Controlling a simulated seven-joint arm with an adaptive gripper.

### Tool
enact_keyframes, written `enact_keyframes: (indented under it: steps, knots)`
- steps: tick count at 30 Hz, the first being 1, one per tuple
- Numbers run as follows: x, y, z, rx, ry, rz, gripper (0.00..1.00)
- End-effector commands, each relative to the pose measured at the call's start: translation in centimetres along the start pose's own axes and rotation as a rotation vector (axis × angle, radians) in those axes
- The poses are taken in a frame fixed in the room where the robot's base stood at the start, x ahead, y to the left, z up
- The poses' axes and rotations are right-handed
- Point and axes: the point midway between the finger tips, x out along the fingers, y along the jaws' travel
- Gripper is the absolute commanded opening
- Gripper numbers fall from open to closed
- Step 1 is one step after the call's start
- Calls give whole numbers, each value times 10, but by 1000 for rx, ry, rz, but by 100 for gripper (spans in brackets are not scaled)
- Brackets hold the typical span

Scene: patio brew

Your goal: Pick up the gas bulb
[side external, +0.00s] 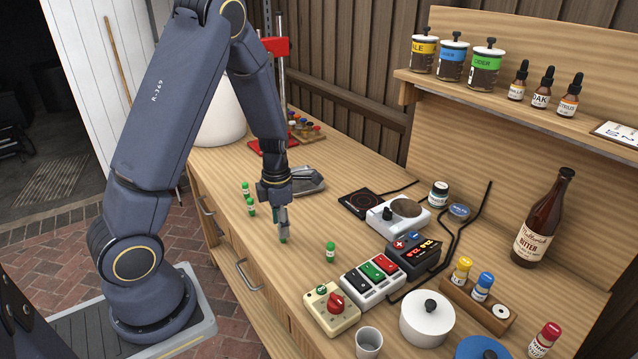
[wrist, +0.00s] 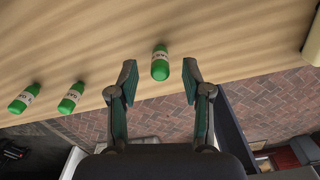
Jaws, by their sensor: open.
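In the wrist view this bulb (wrist: 160,63) shows between and slightly beyond the open fingers of my gripper (wrist: 159,80), with a gap on each side.
A beige box with a red knob (side external: 332,308), a switch box (side external: 373,282) and a white scale (side external: 397,214) stand to the right. A grey metal tray (side external: 308,181) lies behind my gripper. The bench's front edge is close by. Bare wood surrounds the bulbs.

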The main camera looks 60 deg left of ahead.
Motion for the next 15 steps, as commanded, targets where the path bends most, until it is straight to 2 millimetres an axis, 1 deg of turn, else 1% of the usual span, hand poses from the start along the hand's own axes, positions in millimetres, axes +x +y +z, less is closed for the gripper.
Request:
enact_keyframes:
  steps: [1, 4, 11, 15]
  knots:
    - [8, 0, 0, -1, 2, -1, 49]
    - [16, 0, 0, -1, 0, 0, 49]
    - [18, 0, 1, 0, -2, 1, 49]
    - [18, 0, 1, 0, -2, 1, 35]
